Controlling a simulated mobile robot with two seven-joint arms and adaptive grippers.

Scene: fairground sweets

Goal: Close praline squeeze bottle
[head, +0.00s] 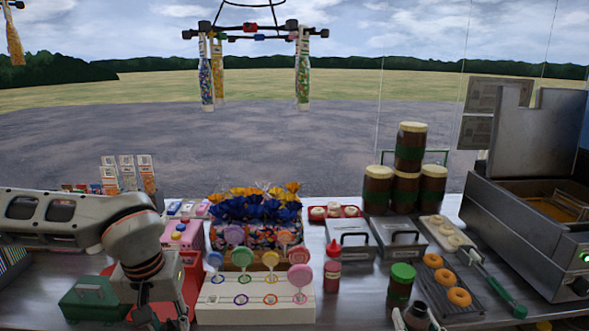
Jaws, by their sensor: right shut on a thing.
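A dark brown bottle top with a paler tip (416,314) shows at the bottom edge, right of centre; it looks like the praline squeeze bottle. My right gripper (418,324) is at the same spot, shut on it, mostly cut off by the frame edge. I cannot tell whether a cap sits on the bottle. My left arm comes in from the left and bends down; its gripper (162,318) is at the bottom left, partly cut off, and its opening is unclear.
A green-lidded jar (401,281) stands just behind the right gripper. A red squeeze bottle (332,272) stands to the left, beside a white lollipop stand (256,311). A rack of doughnuts (447,297) and a fryer (520,250) lie to the right.

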